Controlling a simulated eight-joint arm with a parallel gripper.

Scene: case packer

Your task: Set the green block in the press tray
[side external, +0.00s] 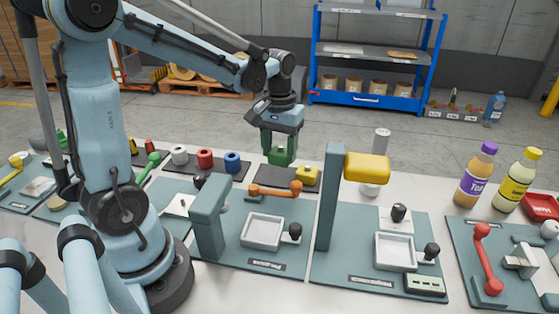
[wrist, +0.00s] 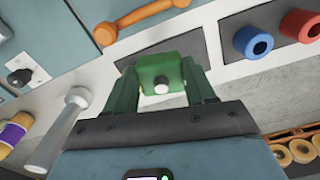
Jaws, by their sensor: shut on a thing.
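The green block (side external: 282,156) is between the fingers of my gripper (side external: 280,150), which is shut on it. In the wrist view the green block (wrist: 160,72) sits between the two green fingers, with a pale round spot on its face. They are over or at the dark mat (side external: 268,178); I cannot tell if the block touches it. Two shallow white trays stand on teal stations: one tray (side external: 262,231) by the orange handle (side external: 275,189), the other tray (side external: 396,252) by the yellow head (side external: 367,167). Both look empty. Their labels are too small to read.
A yellow block (side external: 307,176) stands right beside the held block. Red (side external: 205,159) and blue (side external: 233,162) rings stand to the left. The teal column (side external: 330,200) rises between the two tray stations. Two bottles (side external: 475,175) (side external: 517,180) stand at the right.

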